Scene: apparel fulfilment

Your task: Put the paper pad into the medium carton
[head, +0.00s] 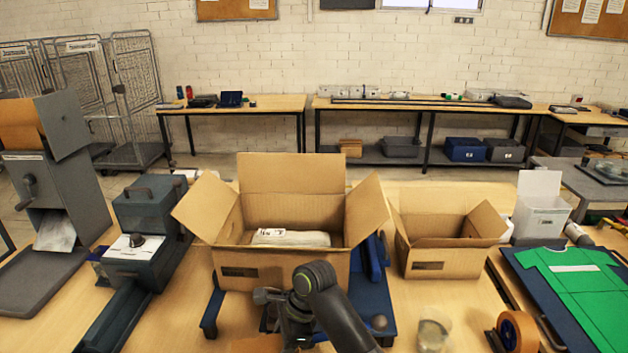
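A large open carton (240,272) stands in the middle with its flaps spread. Inside it lies a whitish folded bundle (290,238) with a printed label. A smaller open carton (430,264) stands to its right. I cannot tell for sure from this view which one is called medium. My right gripper (266,296) is low in front of the large carton's front wall, its arm coming from the bottom right. Its fingers are too dark and small to judge. A brown flat piece (258,344) shows at the bottom edge below it, possibly the paper pad. My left gripper is out of view.
A grey paper dispenser (45,185) and a dark teal machine (150,225) stand at left. A blue stand (377,275) is around the large carton. A tape roll (515,333), a clear cup (433,330) and a green shirt (575,290) are at right.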

